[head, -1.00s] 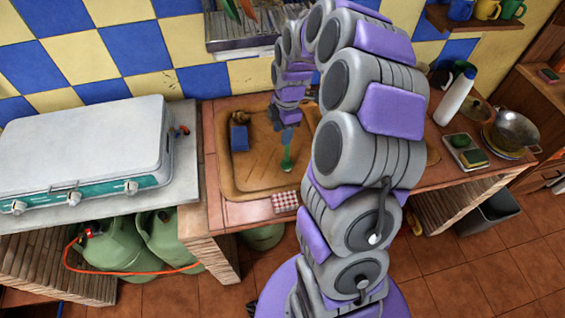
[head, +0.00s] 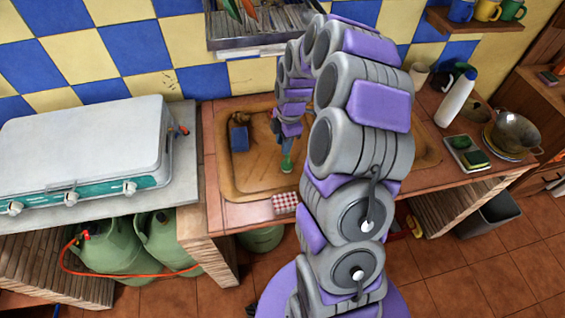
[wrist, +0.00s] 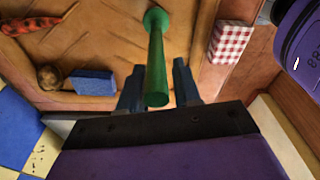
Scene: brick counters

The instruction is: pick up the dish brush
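The green dish brush (head: 286,163) is in the brown sink basin in the head view, just below my gripper (head: 287,146). In the wrist view the brush (wrist: 156,62) shows a round green end away from me, and its handle points back toward my gripper (wrist: 158,82). The handle's tip lies between the two blue-grey fingers. The fingers are apart, with a visible gap on each side of the handle. I cannot tell how deep the handle is between them.
A blue sponge (wrist: 92,83) and a round brown object (wrist: 49,77) sit at the basin's edge. A red checked cloth (head: 286,202) lies on the front rim. A white stove (head: 85,145) stands left; a white bottle (head: 455,100) and pan (head: 515,132) stand right.

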